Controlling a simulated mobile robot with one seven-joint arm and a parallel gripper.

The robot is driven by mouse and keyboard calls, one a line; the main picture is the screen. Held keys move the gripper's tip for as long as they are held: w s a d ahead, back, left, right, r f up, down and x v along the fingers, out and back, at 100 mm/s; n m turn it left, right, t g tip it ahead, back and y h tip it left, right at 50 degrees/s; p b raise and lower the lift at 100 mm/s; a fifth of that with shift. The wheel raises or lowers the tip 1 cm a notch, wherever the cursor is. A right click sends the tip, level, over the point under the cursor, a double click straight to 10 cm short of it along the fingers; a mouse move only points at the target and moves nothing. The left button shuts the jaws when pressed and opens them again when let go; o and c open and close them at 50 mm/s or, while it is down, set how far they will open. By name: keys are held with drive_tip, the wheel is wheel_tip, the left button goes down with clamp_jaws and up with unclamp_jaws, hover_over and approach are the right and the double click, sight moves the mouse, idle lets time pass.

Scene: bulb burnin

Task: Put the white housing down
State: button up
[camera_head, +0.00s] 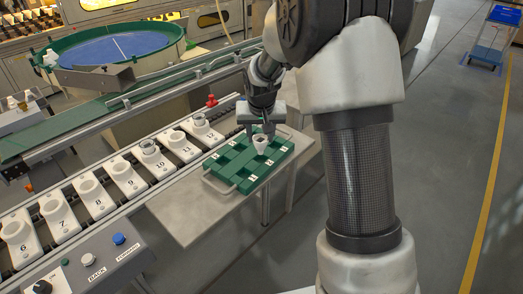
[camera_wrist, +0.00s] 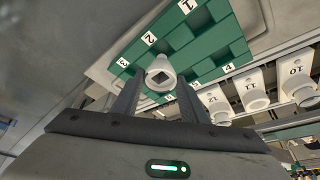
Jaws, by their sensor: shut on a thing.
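My gripper (camera_head: 259,132) points down over the green tray and is shut on the white housing (camera_head: 261,144). The housing is a small white cone-like piece with a dark square opening, which faces the camera in the wrist view (camera_wrist: 160,74) between the two fingers. The green tray (camera_head: 214,183) has numbered compartments and wire handles, and lies on a light table. In the wrist view, labels 1, 2, 3 and 4 show on the tray (camera_wrist: 215,40). The housing is over the tray's far right part; I cannot tell whether it touches the tray.
A conveyor row of numbered white holders (camera_head: 123,178) runs along the tray's left; some hold round pieces. A control panel (camera_head: 95,262) with buttons is at the lower left. The table (camera_head: 182,215) is bare in front of the tray. A blue round table (camera_head: 113,50) stands behind.

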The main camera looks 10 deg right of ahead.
sight(261, 147)
drive_tip(key=shift+f+b, duration=0.35)
drive_tip(key=shift+f, duration=1.8)
drive_tip(key=shift+f, duration=0.25)
drive_tip(key=o, duration=1)
drive_tip(key=shift+o, duration=0.2)
drive_tip(key=shift+r, duration=0.1)
